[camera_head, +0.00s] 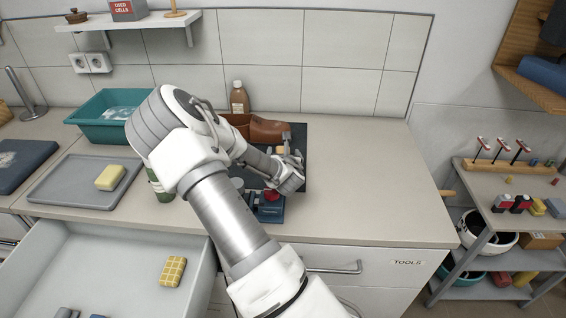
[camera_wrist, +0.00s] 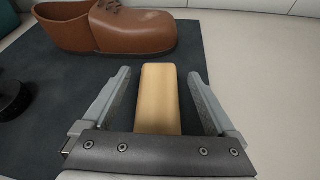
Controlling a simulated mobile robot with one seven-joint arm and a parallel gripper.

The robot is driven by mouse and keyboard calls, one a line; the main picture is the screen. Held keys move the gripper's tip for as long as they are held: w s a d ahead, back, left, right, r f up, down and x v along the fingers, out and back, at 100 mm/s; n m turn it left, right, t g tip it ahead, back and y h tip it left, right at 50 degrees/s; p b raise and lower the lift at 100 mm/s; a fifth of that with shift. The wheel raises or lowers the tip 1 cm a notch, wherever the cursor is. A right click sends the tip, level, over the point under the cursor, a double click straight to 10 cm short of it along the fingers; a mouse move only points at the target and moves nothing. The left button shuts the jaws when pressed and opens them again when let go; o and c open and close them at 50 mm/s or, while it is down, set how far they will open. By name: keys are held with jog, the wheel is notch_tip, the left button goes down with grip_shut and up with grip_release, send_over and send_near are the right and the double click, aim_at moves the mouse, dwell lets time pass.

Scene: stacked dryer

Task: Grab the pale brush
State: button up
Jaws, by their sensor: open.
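The pale brush shows in the wrist view as a light wooden block (camera_wrist: 159,98) lying on the dark mat (camera_wrist: 60,75). Any bristles are hidden. My gripper (camera_wrist: 159,76) is open, with one finger on each side of the block and a gap visible on both sides. The near end of the block is hidden behind the gripper's body. In the head view my gripper (camera_head: 284,155) is over the mat (camera_head: 298,131) at the back of the counter, and only a small part of the pale block (camera_head: 281,149) shows.
A dark item with a red top (camera_head: 271,196) is near the front counter edge. The counter (camera_head: 370,180) to the right is clear. An open drawer (camera_head: 100,262) is at lower left.

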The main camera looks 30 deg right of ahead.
jog(key=shift+w+d+f, duration=0.1)
jog(key=shift+w+d, duration=0.05)
jog(key=shift+w, duration=0.1)
grip_shut()
dwell(0.3)
